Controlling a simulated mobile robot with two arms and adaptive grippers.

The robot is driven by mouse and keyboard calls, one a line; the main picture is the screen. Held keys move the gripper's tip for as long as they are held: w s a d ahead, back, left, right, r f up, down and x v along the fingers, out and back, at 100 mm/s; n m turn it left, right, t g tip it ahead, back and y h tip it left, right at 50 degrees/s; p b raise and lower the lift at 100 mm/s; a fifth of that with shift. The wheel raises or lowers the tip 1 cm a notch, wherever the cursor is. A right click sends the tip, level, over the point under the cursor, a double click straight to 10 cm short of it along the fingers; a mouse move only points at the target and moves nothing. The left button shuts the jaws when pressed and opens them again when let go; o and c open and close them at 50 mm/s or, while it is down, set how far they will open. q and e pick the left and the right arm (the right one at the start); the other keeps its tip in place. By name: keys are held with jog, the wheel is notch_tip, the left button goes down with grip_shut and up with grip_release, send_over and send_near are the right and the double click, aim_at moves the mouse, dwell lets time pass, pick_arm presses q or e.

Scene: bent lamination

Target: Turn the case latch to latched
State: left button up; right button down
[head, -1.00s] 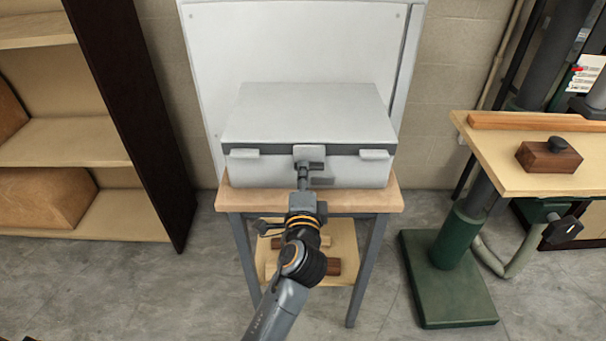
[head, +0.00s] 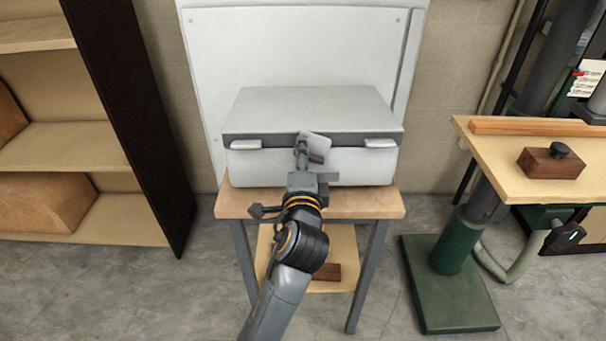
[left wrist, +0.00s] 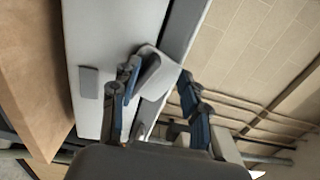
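The case (head: 310,105) is a pale grey box with a dark band, lid closed, lying on a small wooden-topped stand. Its latch (head: 318,146) is a pale plate at the middle of the front, tilted to the right. In the left wrist view the latch (left wrist: 153,77) lies between the fingers of my left gripper (left wrist: 160,75). The fingers stand apart. The left finger overlaps the latch's edge; I cannot tell whether it touches. In the head view my left gripper (head: 302,150) is at the case front, hiding part of the latch. My right gripper is not in view.
Two fixed pale tabs, left (head: 245,144) and right (head: 380,143), flank the latch. The stand (head: 370,205) has bare wood in front of the case. A shelf unit (head: 75,145) stands left. A workbench (head: 500,165) with a wooden block (head: 550,163) stands right.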

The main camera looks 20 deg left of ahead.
pick_arm(q)
jog(key=r, duration=0.4)
jog(key=shift+s+d+r, duration=0.1)
jog(key=shift+s+d, duration=0.15)
jog(key=shift+s, duration=0.05)
